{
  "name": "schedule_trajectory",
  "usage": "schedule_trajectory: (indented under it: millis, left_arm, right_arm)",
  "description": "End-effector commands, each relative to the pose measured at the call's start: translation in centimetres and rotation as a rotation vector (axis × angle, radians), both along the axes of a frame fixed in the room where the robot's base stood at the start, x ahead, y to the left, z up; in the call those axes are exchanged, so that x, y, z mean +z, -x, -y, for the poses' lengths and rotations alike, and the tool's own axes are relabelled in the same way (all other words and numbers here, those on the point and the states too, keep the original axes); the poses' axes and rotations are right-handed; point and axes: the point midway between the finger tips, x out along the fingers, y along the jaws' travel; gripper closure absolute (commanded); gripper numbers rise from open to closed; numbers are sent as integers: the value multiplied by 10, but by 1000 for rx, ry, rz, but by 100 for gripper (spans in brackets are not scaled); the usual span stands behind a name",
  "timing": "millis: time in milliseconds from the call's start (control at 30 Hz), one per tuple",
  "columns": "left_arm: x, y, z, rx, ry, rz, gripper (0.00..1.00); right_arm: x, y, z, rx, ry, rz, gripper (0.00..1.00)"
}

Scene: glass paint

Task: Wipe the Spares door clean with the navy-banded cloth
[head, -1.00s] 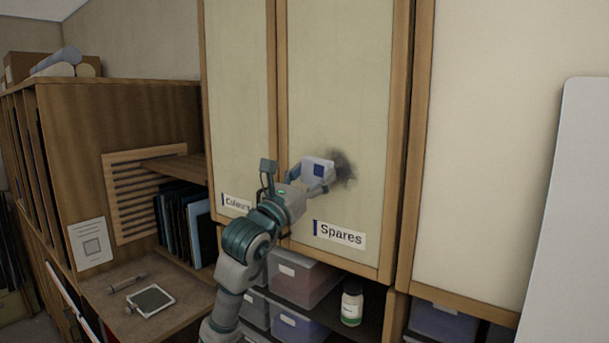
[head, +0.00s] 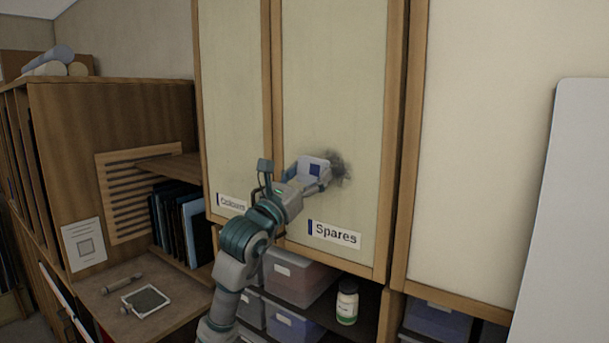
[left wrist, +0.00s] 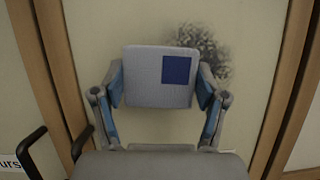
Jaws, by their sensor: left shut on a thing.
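The Spares door (head: 325,80) is a pale panel in a wood frame, with its "Spares" label (head: 335,234) low on it. A dark grey smudge (head: 340,168) marks the door above the label; it also shows in the left wrist view (left wrist: 210,48). My left gripper (head: 313,175) is shut on a pale grey cloth pad (left wrist: 142,80) with a navy patch (left wrist: 176,70). The pad is at the door, over the left part of the smudge. I cannot tell whether it touches the panel. My right gripper is not in view.
The Colours door (head: 235,90) adjoins on the left. Below are plastic bins (head: 297,275) and a white jar (head: 347,302) on an open shelf. A wooden rack (head: 110,130) stands left. A pale board (head: 570,210) stands at the right.

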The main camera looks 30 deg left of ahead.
Motion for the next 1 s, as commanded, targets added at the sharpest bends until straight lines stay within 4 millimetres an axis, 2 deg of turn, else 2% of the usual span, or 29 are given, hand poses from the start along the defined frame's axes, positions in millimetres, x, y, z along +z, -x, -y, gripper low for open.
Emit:
schedule_trajectory:
  millis: [267, 633, 800, 1000]
  left_arm:
    - [-1, -2, -3, 1, 3, 1, 56]
    - [-1, 0, 28, -1, 1, 2, 56]
    - [0, 1, 35, 0, 0, 2, 56]
    - [-1, 1, 47, -2, 3, 2, 56]
  right_arm:
    - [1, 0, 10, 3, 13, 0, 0]
    - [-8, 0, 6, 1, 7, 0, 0]
    - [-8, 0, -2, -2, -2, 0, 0]
    - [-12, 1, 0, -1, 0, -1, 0]
